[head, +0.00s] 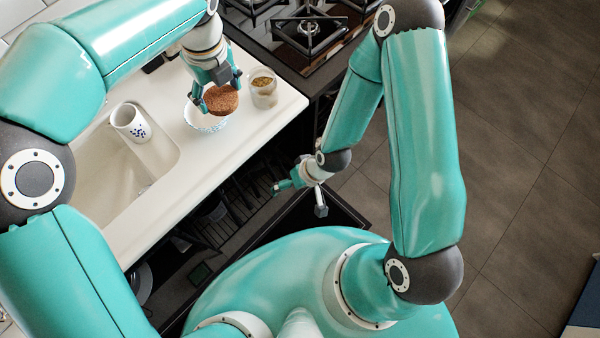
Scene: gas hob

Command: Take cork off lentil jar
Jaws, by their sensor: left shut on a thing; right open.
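The lentil jar (264,90) is a clear glass jar with brownish contents. It stands upright on the white counter with its top uncovered. The round brown cork (222,99) is in my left gripper (211,99), to the left of the jar and apart from it. My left gripper is shut on the cork, which is above a patterned bowl. My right gripper (298,193) is open and empty, low in front of the counter, over the open drawer area.
A white patterned bowl (207,123) stands below the cork. A white mug (130,122) with dark spots is in the sink (114,180) to the left. The gas hob (310,32) is behind the jar. An open dish rack (228,213) is below the counter.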

